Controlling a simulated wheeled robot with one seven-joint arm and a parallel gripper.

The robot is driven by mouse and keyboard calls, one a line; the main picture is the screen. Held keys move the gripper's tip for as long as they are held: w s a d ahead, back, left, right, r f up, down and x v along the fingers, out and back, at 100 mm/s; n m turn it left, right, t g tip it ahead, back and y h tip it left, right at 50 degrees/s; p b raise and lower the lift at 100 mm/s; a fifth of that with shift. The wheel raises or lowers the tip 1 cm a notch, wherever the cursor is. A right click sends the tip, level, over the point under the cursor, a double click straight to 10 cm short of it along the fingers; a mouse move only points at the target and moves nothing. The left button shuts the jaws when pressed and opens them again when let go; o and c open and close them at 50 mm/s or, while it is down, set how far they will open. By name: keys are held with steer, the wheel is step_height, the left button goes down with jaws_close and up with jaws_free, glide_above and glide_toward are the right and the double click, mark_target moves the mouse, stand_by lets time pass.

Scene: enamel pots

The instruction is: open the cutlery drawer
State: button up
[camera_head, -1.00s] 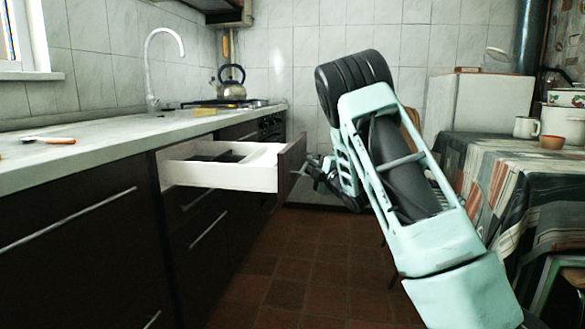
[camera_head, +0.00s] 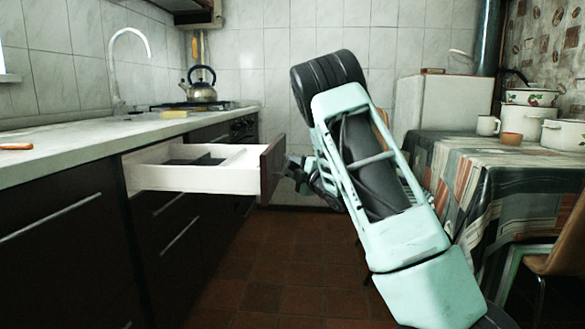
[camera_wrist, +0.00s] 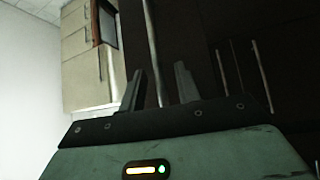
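The cutlery drawer (camera_head: 205,177) stands pulled out from under the counter in the head view. Its white box and inner dividers show, with no cutlery that I can make out. Its dark front panel (camera_head: 271,170) faces right, towards my arm. My gripper (camera_head: 287,165) is close to this panel, partly hidden by the arm. In the wrist view my gripper (camera_wrist: 158,72) has its two fingers apart. A metal bar handle (camera_wrist: 152,45) on a dark front runs between them, with gaps visible on both sides. Contact with the handle cannot be told.
Other dark drawers with bar handles (camera_head: 175,245) lie below. The counter (camera_head: 60,150) holds a kettle (camera_head: 200,85) at the back. A cloth-covered table (camera_head: 455,165) stands right, with a white mug (camera_head: 487,125) and pots. A chair (camera_head: 560,255) is at lower right. The tiled floor (camera_head: 275,270) is bare.

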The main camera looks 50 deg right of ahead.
steer(key=s+a+f+p, duration=0.2)
steer(key=s, duration=1.5)
steer(key=shift+a+f, duration=0.15)
steer(key=shift+f, duration=0.05)
